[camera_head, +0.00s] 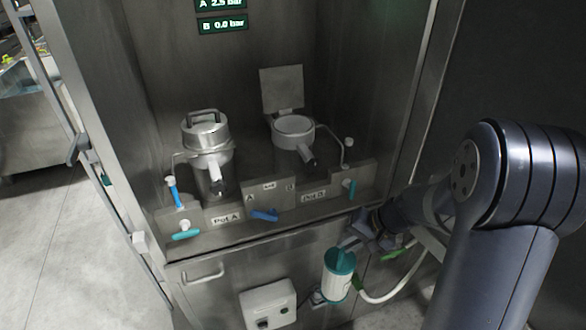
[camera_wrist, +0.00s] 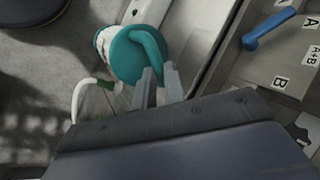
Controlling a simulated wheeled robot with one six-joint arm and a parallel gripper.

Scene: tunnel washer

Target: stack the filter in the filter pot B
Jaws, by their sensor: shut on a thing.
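The filter (camera_head: 340,285) is a white cylinder with a teal cap and a teal loop handle. My gripper (camera_head: 352,243) is shut on that handle and holds the filter in front of the cabinet, below and right of the pots. In the wrist view, the teal cap (camera_wrist: 135,58) is beyond the fingertips (camera_wrist: 160,80), with the handle between them. Filter pot B (camera_head: 293,132) stands on the right of the recess, with its square lid (camera_head: 282,88) raised at the back. Its inside is hard to see.
Pot A (camera_head: 206,140) stands left with its lid closed. Blue and teal valve handles (camera_head: 264,215) line the ledge (camera_head: 230,238). A switch box (camera_head: 268,305) is left of the filter, and a white hose (camera_head: 405,285) curves at its right. Displays read A 2.5 bar and B 0.0 bar (camera_head: 222,25).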

